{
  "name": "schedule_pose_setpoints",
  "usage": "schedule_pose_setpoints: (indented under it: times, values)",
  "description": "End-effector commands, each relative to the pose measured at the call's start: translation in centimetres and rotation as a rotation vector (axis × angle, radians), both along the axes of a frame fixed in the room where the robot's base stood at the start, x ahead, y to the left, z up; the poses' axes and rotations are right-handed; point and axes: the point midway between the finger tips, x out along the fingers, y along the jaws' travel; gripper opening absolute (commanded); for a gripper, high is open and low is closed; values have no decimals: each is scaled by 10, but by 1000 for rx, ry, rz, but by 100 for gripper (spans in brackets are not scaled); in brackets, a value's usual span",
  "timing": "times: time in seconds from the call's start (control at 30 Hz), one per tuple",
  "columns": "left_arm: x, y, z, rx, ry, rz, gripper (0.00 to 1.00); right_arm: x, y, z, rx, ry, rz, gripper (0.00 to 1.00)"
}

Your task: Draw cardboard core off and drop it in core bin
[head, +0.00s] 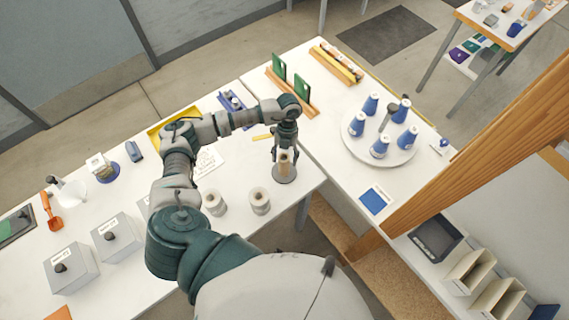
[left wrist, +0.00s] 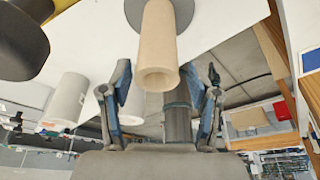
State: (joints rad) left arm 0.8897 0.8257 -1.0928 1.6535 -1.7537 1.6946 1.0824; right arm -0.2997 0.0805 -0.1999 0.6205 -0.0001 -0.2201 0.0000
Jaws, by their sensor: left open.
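A tan cardboard core (head: 283,163) stands upright on a round grey base (head: 285,177) near the table's front edge. In the left wrist view the core (left wrist: 158,40) shows large, its open end toward me, with the grey base (left wrist: 185,14) behind it. My left gripper (head: 286,143) is over the core's top. Its fingers (left wrist: 167,72) are open, one on each side of the core's end, with gaps visible. My right gripper is not in view. Two cream open bins (head: 468,268) stand at the lower right; I cannot read which is the core bin.
Two white rolls (head: 215,202) (head: 260,200) stand left of the base. A round white tray (head: 378,148) with several blue cones is to the right. Grey boxes (head: 70,268) stand at the left.

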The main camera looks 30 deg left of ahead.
Motion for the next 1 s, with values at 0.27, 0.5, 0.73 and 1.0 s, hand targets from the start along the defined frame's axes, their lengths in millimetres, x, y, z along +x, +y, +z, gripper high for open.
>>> schedule_pose_setpoints:
  times: [0.27,0.5,0.73,1.0]
  values:
    - [0,1,0,-1,1,0,11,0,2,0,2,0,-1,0]
    - [0,1,0,0,1,0,3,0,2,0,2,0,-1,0]
    - [0,1,4,-1,1,0,3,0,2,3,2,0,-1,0]
    - [0,1,9,-1,0,0,3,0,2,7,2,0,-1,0]
